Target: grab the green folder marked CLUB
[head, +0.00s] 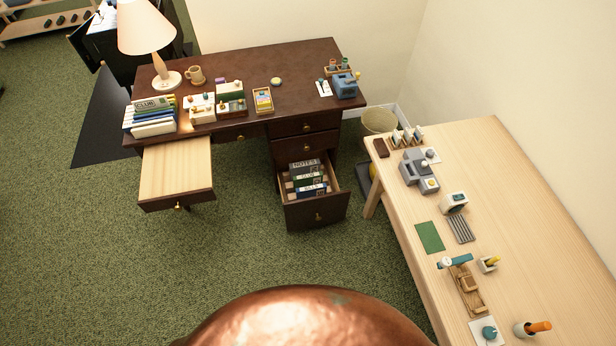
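Neither of my grippers is in view.
The desk's wide left drawer (177,170) is pulled out and empty. A lower right drawer (317,212) is open with several folders, one labelled NOTES. A light wood table (545,220) stands right. Green carpet is clear in front.

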